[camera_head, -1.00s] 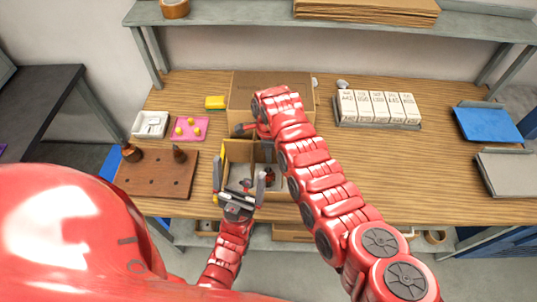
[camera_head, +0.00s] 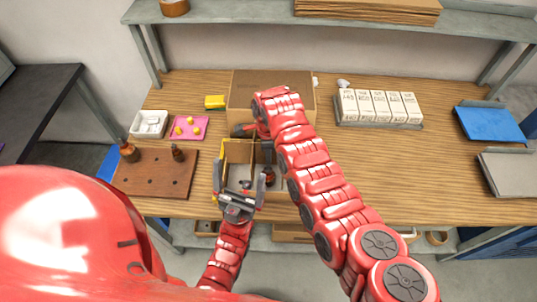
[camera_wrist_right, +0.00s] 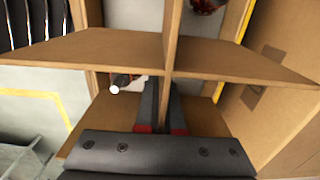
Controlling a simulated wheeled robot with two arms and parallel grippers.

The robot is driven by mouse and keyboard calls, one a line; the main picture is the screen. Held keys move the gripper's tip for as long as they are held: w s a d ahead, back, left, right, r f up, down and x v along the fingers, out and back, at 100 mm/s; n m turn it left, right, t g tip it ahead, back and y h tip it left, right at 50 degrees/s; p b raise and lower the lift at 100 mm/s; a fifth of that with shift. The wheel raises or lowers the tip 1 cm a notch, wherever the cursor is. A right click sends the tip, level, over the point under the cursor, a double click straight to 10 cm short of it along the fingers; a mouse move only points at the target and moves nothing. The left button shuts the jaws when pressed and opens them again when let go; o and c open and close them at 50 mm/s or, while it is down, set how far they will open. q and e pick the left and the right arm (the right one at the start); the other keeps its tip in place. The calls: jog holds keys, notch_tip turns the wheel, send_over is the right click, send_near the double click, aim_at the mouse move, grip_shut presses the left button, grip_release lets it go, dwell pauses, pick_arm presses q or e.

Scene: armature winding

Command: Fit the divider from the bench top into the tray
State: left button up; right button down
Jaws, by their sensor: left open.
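The tray (camera_head: 240,150) is a small open box with yellow-edged walls near the front middle of the bench. The brown divider (camera_wrist_right: 110,52) looks like crossed panels in the right wrist view, standing over the tray. My right gripper (camera_wrist_right: 165,95) is shut on one panel of it; in the head view my right arm mostly hides the divider. My left gripper (camera_head: 240,182) is open at the tray's front, its fingers spread apart. Whether the divider is fully seated I cannot tell.
A large cardboard box (camera_head: 270,88) stands behind the tray. A wooden board (camera_head: 155,180) with bottles, a white dish (camera_head: 149,124) and a pink mat (camera_head: 188,127) lie left. White cartons (camera_head: 378,106) stand right.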

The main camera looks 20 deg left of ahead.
jog(key=shift+f+b, duration=0.9)
jog(key=shift+f, duration=0.15)
jog(key=c, duration=1)
grip_release()
jog(key=shift+o, duration=0.2)
